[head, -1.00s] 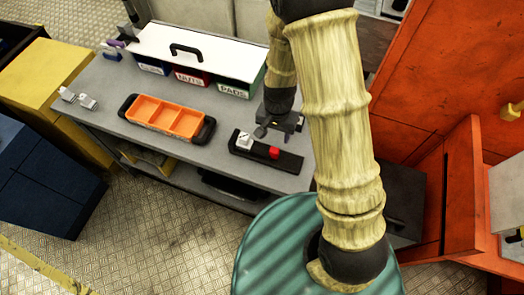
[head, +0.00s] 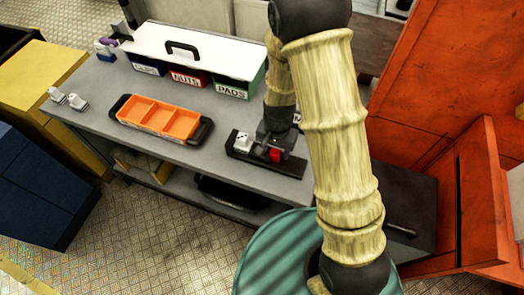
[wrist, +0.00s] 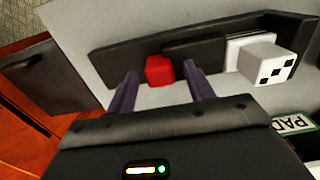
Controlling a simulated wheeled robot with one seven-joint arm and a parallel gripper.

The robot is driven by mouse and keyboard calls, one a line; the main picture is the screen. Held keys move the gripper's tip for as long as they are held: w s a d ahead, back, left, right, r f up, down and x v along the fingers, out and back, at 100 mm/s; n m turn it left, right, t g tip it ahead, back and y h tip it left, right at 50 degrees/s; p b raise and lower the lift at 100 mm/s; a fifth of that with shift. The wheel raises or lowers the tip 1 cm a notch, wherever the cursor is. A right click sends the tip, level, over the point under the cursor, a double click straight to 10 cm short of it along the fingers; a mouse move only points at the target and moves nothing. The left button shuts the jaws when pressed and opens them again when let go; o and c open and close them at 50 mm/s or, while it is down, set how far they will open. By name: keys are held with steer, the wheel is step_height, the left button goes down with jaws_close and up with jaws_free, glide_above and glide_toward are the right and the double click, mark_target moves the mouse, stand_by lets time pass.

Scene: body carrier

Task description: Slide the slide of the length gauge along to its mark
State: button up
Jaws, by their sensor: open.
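The length gauge is a long black rail (head: 290,169) on the grey bench, near its right end. It also shows in the wrist view (wrist: 115,56). A red block (wrist: 159,69), which looks like the slide, sits partway along it and shows in the head view too (head: 275,155). A white block with black squares (wrist: 267,60) stands near one end, left of the red block in the head view (head: 242,142). My gripper (wrist: 162,86) is open, its two fingers on either side of the red block with gaps showing. I cannot make out the mark.
An orange tray (head: 158,115) with black ends lies on the bench left of the gauge. A white-topped case (head: 215,45) with labelled bins stands behind. Small white blocks (head: 67,98) sit at the bench's left end. An orange cabinet (head: 430,95) rises on the right.

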steer(key=shift+c, duration=0.2)
steer(key=c, duration=1)
steer(key=shift+o, duration=0.2)
steer(key=shift+s+d+b, duration=0.2)
steer(key=shift+s+d, duration=0.15)
steer(key=shift+d, duration=0.65)
steer(key=shift+s+d+b, duration=0.2)
steer(key=shift+s+d, duration=0.15)
steer(key=shift+d, duration=0.6)
steer(key=shift+s+d+b, duration=0.2)
steer(key=shift+s+d, duration=0.15)
steer(key=shift+d, duration=0.65)
steer(key=o, duration=1.1)
steer(key=shift+a, duration=0.1)
step_height(320, 180, up, 7)
steer(key=p, duration=0.6)
steer(key=shift+r, duration=0.1)
